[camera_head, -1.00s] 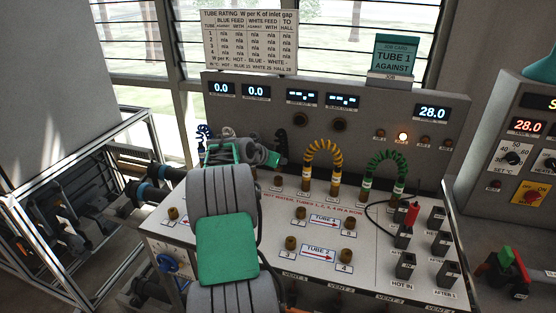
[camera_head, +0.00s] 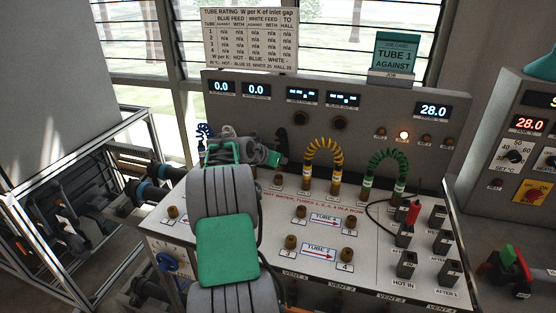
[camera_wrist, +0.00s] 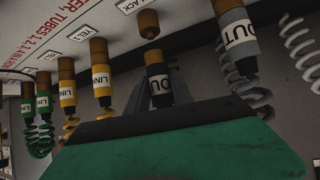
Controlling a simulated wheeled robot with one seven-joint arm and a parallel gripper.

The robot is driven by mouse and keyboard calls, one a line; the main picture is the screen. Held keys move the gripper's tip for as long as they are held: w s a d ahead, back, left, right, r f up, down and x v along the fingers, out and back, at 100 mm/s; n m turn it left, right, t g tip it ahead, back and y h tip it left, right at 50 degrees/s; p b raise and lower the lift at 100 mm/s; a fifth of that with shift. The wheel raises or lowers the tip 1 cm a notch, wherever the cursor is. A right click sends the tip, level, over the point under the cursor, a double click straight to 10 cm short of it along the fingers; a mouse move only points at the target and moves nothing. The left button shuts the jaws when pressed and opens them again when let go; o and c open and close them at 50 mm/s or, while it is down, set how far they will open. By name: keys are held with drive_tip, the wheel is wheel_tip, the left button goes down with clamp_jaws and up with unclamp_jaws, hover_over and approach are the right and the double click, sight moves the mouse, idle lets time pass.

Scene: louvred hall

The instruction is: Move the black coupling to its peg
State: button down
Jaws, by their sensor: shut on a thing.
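My gripper (camera_wrist: 167,98) is shut on the black coupling (camera_wrist: 156,70), which has a brown end and a white label reading "OU". In the wrist view the coupling is just below a bare brown peg (camera_wrist: 149,24) beside a label partly reading "BLACK". A small gap shows between them, and they look roughly in line. In the head view my gripper (camera_head: 262,154) is at the back left of the bench, and the arm hides much of that area. The coupling cannot be made out there.
A grey coupling (camera_wrist: 238,45) labelled "OUT" sits close on the right in the wrist view. Yellow couplings (camera_wrist: 102,84) and green couplings (camera_wrist: 43,92) stand to the left. In the head view, yellow (camera_head: 323,150) and green (camera_head: 387,160) hoses arch over the bench (camera_head: 370,262).

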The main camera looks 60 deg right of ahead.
drive_tip(key=shift+f+b, duration=1.35)
drive_tip(key=shift+f, duration=0.15)
drive_tip(key=shift+r, duration=0.1)
drive_tip(key=c, duration=1)
unclamp_jaws()
drive_tip(key=shift+c, duration=0.2)
drive_tip(key=a+r+p, duration=0.1)
drive_tip(key=a+r, duration=0.2)
drive_tip(key=r, duration=0.3)
drive_tip(key=shift+w+p, duration=0.15)
drive_tip(key=shift+p, duration=0.25)
drive_tip(key=shift+a+r, duration=0.15)
